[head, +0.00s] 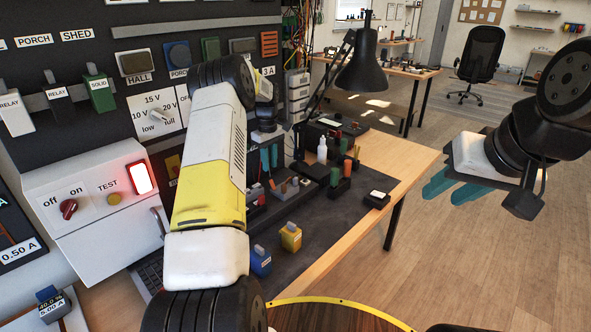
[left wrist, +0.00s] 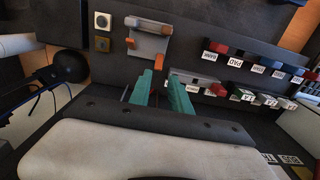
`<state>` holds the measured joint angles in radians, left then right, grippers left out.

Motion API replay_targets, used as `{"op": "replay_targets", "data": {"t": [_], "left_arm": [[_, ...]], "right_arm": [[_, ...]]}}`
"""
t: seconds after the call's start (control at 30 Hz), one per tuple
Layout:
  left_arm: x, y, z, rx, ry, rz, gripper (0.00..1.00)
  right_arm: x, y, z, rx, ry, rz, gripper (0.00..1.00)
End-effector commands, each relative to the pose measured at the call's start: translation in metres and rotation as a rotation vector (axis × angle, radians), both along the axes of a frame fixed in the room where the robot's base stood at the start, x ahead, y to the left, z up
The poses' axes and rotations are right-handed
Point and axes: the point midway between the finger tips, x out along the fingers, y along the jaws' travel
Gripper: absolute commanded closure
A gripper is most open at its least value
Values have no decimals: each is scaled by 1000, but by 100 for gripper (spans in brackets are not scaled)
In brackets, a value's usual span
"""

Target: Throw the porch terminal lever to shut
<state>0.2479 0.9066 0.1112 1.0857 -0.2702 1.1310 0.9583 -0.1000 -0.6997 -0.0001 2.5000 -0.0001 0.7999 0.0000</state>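My left gripper (left wrist: 160,75) has its teal fingers apart, with nothing seen held between them. Just beyond the fingertips is a grey block (left wrist: 149,43) with orange parts, and a small orange piece (left wrist: 159,62) shows near the tips. I cannot tell whether this is the porch terminal lever, nor whether the fingers touch it. In the head view the left gripper (head: 269,158) points down at the bench, partly behind my arm. My right gripper (head: 452,190) is open and empty, out over the floor at the right.
A row of labelled coloured terminals (left wrist: 245,55) lies right of the fingers in the wrist view. The bench (head: 335,225) holds a black lamp (head: 362,68), a yellow block (head: 291,237) and a blue block (head: 260,261). A white switch box (head: 100,225) has a lit red lamp.

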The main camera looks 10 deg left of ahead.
Motion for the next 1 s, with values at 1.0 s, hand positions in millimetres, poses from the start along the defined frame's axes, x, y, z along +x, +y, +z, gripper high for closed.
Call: {"op": "replay_targets", "data": {"t": [1.0], "left_arm": [[2,2,-85,0,6,13,82]], "right_arm": [[0,0,0,0,0,0,64]]}}
